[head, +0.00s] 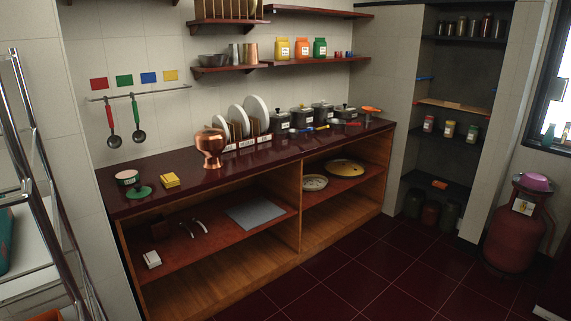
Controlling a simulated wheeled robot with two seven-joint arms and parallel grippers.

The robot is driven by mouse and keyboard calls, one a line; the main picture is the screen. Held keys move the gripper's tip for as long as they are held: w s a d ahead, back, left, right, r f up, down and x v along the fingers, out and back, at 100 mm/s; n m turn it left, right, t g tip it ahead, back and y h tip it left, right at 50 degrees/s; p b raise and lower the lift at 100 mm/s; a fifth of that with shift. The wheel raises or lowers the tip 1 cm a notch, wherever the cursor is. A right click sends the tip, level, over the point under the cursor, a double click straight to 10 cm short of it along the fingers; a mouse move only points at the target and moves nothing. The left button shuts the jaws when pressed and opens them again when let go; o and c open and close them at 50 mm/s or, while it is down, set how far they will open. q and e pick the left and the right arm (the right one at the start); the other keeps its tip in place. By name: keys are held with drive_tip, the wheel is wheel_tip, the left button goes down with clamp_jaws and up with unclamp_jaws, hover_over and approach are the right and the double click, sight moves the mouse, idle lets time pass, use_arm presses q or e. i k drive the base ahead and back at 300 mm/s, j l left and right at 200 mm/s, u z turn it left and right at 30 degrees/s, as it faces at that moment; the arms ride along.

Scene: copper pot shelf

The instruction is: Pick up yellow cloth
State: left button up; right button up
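A small yellow folded stack, which looks like the yellow cloth (170,181), lies on the dark red counter (225,182) near its left end. It sits to the right of a green lid and a small pot. Nothing covers it. A flat yellow square (171,75) is on the wall above, beside blue, green and red ones. Neither of my grippers is in view.
A copper pot (210,148) stands on the counter right of the yellow stack. The green lid (138,192) and small pot (127,178) are at left. Plates (256,113) stand farther right. Metal rails (45,170) rise at far left. The tiled floor (370,270) in front is clear.

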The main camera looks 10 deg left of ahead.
sight(169, 180)
drive_tip(key=i+u, duration=0.15)
drive_tip(key=i, duration=0.35)
drive_tip(key=i+l+u, duration=0.15)
drive_tip(key=i, duration=0.3)
drive_tip(key=i+l+u, duration=0.15)
drive_tip(key=i, duration=0.35)
drive_tip(key=i+l+u, duration=0.4)
drive_tip(key=i, duration=0.15)
drive_tip(key=i+l+u, duration=0.4)
drive_tip(key=i+l, duration=0.05)
drive_tip(key=i, duration=0.1)
